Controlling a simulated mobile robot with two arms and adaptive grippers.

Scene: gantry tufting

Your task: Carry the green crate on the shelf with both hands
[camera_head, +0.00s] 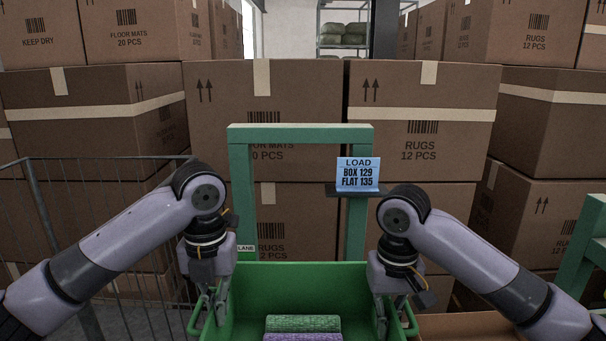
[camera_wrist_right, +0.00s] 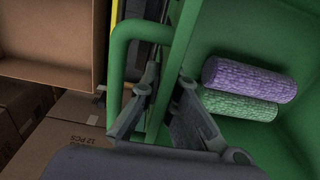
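The green crate (camera_head: 300,273) is at the bottom middle of the head view, its near part cut off. Two textured rolls lie in it, a green roll (camera_head: 303,323) and a purple roll (camera_head: 302,337). My left gripper (camera_head: 211,312) is at the crate's left side by the handle and looks shut on its wall. My right gripper (camera_head: 391,308) is at the right side. In the right wrist view its fingers (camera_wrist_right: 168,78) straddle the crate's wall, one inside and one between wall and handle (camera_wrist_right: 113,85), and look shut on it. Finger contact is partly hidden.
A green frame (camera_head: 300,134) with a blue sign (camera_head: 358,174) stands just behind the crate. Stacked cardboard boxes (camera_head: 422,110) fill the back. A wire cage (camera_head: 110,230) is at left. An open carton (camera_head: 465,325) sits right of the crate.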

